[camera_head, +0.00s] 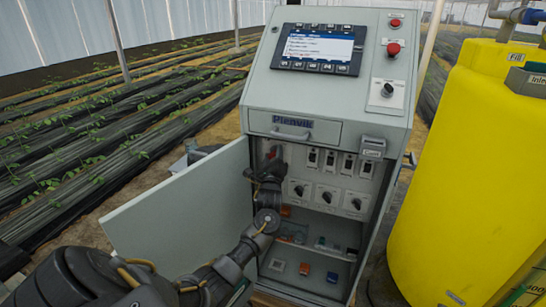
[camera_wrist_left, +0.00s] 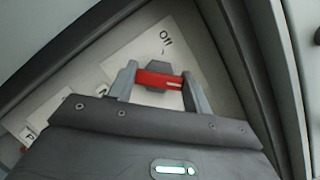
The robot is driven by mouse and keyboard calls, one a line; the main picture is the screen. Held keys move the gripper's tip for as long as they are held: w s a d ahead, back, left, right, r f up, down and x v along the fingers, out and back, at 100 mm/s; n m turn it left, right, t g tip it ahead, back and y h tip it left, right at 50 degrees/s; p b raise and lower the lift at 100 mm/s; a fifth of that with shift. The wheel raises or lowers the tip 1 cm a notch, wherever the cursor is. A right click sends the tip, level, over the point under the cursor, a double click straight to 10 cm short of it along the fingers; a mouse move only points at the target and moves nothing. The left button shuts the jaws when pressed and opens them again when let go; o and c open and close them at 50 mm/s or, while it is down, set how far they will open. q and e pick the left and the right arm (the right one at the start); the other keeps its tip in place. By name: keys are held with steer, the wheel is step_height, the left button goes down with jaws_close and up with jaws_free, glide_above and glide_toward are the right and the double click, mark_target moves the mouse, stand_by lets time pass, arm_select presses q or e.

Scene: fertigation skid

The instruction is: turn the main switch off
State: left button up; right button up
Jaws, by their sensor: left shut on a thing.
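The main switch (camera_wrist_left: 158,80) has a red handle with a pale mark near its right end in the left wrist view. It sits on a white plate (camera_wrist_left: 135,46) with an "Off" label above the handle. The handle lies nearly level there, its mark pointing right, not at the label. My left gripper (camera_wrist_left: 160,88) is shut on this handle, one finger at each end. In the head view, my left gripper (camera_head: 267,168) reaches into the open cabinet at the upper left of its inner panel, largely covering the switch. My right gripper is not in view.
The cabinet (camera_head: 345,100) has its door (camera_head: 185,215) swung open to the left, beside my left arm. Several breakers (camera_head: 330,160) and black knobs (camera_head: 328,196) sit right of the switch. A yellow tank (camera_head: 460,170) stands at the right.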

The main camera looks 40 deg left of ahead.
arm_select(q)
steer(key=shift+c, duration=0.4)
steer(key=shift+r+n+g+p, duration=0.15)
steer(key=shift+n+g+p, duration=0.15)
steer(key=shift+n+p, duration=0.3)
steer(key=n+g+p, duration=0.1)
steer(key=n+p, duration=0.1)
steer(key=shift+r+p, duration=0.15)
steer(key=shift+p, duration=0.2)
steer(key=n+g+p, duration=0.1)
steer(key=n+p, duration=0.2)
steer(key=n+g+p, duration=0.1)
steer(key=n+p, duration=0.3)
steer(key=shift+n+g+h, duration=0.3)
steer(key=shift+h, duration=0.1)
steer(key=n+h+p, duration=0.1)
steer(key=n+p, duration=0.2)
steer(key=p, duration=0.1)
steer(key=shift+n+g+h, duration=0.3)
steer(key=shift+n+g, duration=0.1)
steer(key=shift+f+n+h+p, duration=0.2)
steer(key=shift+n+h+p, duration=0.6)
steer(key=shift+n, duration=0.3)
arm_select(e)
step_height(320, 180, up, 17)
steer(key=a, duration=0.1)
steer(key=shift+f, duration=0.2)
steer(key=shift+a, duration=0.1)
